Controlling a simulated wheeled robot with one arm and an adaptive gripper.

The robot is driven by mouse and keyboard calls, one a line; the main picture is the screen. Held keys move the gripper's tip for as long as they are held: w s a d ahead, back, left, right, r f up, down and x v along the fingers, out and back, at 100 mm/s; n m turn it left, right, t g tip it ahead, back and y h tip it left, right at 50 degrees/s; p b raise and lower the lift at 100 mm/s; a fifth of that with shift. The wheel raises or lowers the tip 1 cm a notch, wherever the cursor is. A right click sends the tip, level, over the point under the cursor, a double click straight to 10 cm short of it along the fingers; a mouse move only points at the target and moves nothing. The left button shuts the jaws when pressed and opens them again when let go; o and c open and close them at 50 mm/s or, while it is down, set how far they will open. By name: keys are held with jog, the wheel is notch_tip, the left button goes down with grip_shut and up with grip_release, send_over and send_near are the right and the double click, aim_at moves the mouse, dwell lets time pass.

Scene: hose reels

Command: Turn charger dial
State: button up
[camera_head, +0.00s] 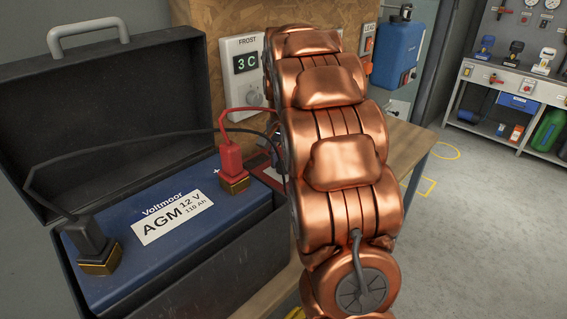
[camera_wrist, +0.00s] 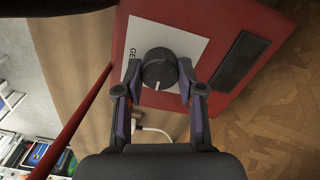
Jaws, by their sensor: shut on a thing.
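The charger (camera_wrist: 215,25) is a red box with a white label and a dark strip, seen in the wrist view. Its round black dial (camera_wrist: 160,66) has a white mark pointing toward the bottom of the picture. My gripper (camera_wrist: 159,82) is shut on the dial, one finger on each side of it. The letters "GE" show at the label's left edge; the rest of the marking is hidden. In the head view my copper arm hides my gripper and most of the charger; only a small red part shows beside the battery (camera_head: 165,235).
The blue battery sits in an open black case (camera_head: 100,95) with a red clamp (camera_head: 231,160) and a black clamp (camera_head: 88,243) on its terminals. A frost display (camera_head: 244,62) reads "3 C" behind. A red lead (camera_wrist: 75,120) crosses the wrist view. Floor is clear at right.

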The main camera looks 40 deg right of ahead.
aim_at(284, 163)
jog(key=m, duration=0.6)
jog(key=shift+m, duration=0.3)
dwell(0.4)
jog(key=o, duration=1.1)
jog(key=shift+o, duration=0.2)
jog(key=shift+r, duration=0.15)
notch_tip(284, 163, up, 12)
dwell(0.5)
